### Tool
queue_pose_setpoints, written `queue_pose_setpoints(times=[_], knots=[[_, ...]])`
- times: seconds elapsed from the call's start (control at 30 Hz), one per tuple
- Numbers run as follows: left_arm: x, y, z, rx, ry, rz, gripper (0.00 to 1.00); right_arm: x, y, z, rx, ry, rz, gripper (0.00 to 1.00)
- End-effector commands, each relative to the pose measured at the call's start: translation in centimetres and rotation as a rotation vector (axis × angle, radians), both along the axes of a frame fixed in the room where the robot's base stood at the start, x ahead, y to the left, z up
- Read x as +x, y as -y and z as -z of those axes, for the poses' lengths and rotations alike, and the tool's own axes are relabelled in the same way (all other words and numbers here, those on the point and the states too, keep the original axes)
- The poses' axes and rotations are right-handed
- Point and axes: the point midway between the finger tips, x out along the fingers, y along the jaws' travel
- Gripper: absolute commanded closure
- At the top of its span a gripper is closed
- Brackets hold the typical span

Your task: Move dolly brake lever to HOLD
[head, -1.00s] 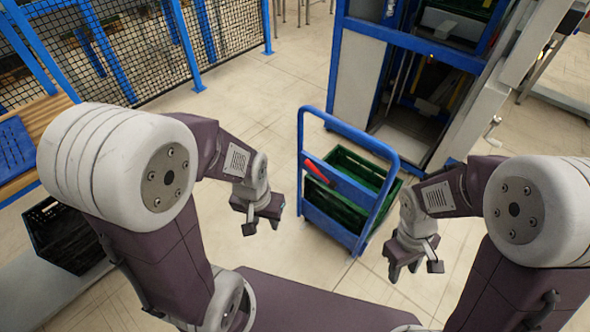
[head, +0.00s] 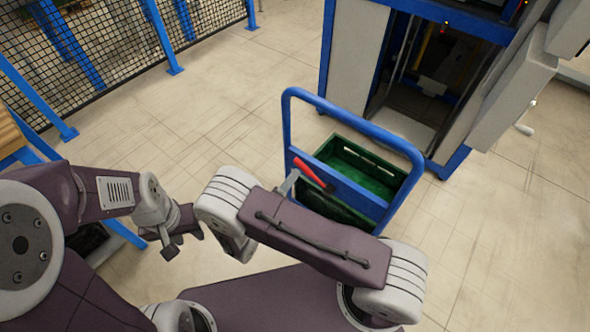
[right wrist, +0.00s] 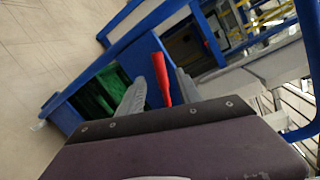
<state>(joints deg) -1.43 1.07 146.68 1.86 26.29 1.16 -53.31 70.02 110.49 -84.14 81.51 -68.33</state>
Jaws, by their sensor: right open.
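The dolly has a blue push frame (head: 402,137) and carries a green crate (head: 357,160). Its brake lever (head: 309,172) has a red handle and sits at the left side of the frame's crossbar, tilted. My right arm reaches across to it, and most of its gripper is hidden in the head view. In the right wrist view the right gripper (right wrist: 161,75) is open, with the red lever (right wrist: 162,82) showing between its two grey fingers; I cannot tell if they touch. My left gripper (head: 182,236) hangs empty left of the dolly; its finger gap is unclear. No HOLD mark is readable.
A blue and grey machine cabinet (head: 352,62) with an open bay stands behind the dolly. A black mesh fence (head: 100,60) with blue posts runs at the upper left. The floor left and right of the dolly is clear.

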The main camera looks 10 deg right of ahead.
Motion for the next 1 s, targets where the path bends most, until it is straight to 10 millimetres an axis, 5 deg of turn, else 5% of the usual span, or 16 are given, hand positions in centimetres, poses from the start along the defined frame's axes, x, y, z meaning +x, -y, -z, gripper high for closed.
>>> queue_pose_setpoints(times=[0.2, 0.57, 0.73, 1.0], knots=[[0.0, 0.0, 0.8, 0.000, 0.000, 0.000, 0.64, 2.9, 2.9, 0.8, 0.002, 0.000, 0.006, 0.59], [0.0, 0.0, 0.8, 0.000, 0.000, 0.000, 0.64, 3.9, 3.6, 0.8, 0.002, 0.000, 0.002, 0.59], [0.0, 0.0, 0.8, 0.000, 0.000, 0.000, 0.64, 3.8, 3.6, 0.8, 0.002, 0.000, 0.002, 0.97], [0.0, 0.0, 0.8, 0.000, 0.000, 0.000, 0.64, 3.8, 3.6, 0.8, 0.002, 0.000, 0.002, 1.00]])
